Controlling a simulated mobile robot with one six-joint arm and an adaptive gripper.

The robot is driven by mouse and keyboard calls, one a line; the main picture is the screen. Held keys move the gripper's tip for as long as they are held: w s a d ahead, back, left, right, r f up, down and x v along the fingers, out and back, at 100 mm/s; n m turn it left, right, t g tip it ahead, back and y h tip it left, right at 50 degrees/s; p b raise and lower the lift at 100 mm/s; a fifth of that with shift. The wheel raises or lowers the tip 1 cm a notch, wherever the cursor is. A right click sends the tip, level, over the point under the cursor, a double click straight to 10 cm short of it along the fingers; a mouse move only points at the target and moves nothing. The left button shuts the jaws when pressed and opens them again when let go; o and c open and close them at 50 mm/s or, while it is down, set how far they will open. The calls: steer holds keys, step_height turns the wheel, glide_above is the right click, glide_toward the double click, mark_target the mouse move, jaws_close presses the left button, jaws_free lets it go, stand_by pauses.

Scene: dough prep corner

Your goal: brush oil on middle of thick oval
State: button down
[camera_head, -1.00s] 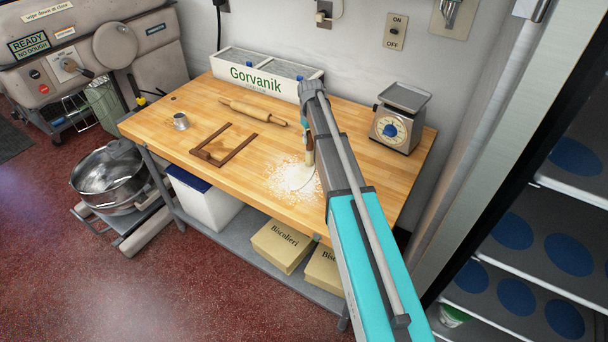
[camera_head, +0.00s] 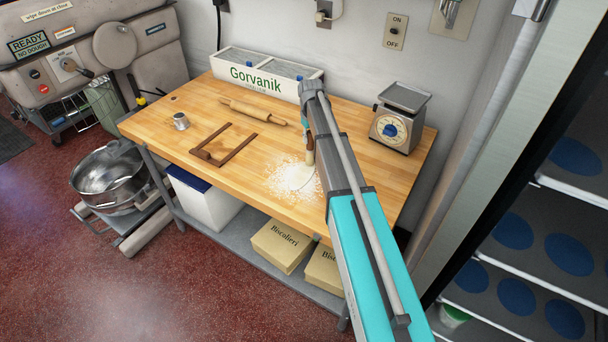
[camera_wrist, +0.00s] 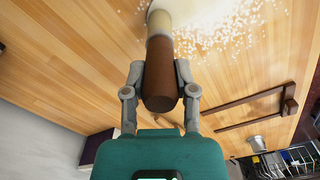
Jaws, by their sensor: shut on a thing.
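My gripper (camera_wrist: 160,90) is shut on the brown handle (camera_wrist: 160,75) of a brush, with a finger on each side. The brush (camera_head: 309,155) points down at the floured patch in the body view. A pale, flat dough oval (camera_head: 295,180) lies there on the wooden table, partly hidden by the brush and hard to tell from the flour. In the wrist view, the pale dough (camera_wrist: 208,16) shows at the top, beside the brush's far end. The bristles are out of clear view, so I cannot tell whether they touch the dough.
A brown U-shaped wooden frame (camera_head: 203,155), a rolling pin (camera_head: 250,112) and a metal cup (camera_head: 181,121) lie left on the table (camera_head: 240,185). A white Gorvanik box (camera_head: 262,81) stands at the back. A scale (camera_head: 397,120) stands at the right.

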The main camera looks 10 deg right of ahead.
steer(key=shift+s+a, duration=1.45)
steer(key=shift+s, duration=0.3)
steer(key=shift+w+d, duration=0.85)
steer(key=shift+w, duration=0.15)
steer(key=shift+r, duration=0.2)
steer(key=shift+r+p, duration=0.45)
steer(key=shift+p, duration=0.25)
